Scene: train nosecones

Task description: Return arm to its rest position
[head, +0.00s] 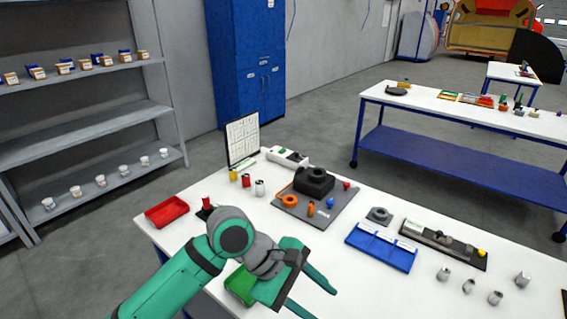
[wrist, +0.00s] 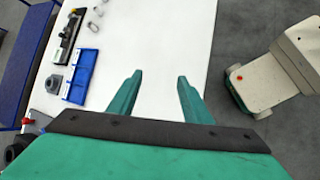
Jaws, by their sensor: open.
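My gripper (head: 320,275) is at the front of the white table, above its surface, with the arm reaching in from the lower left. In the wrist view my gripper (wrist: 155,85) shows two green fingers spread apart with only bare white table (wrist: 155,40) between and beyond them. It holds nothing. A green tray (head: 238,285) lies under the arm, partly hidden by it.
A blue tray (head: 381,248) and a dark fixture strip (head: 445,243) lie right of my gripper. A grey board (head: 330,215) with a black block (head: 314,181) is behind it. A red tray (head: 167,211) is at left. Loose metal parts (head: 468,286) stand at right.

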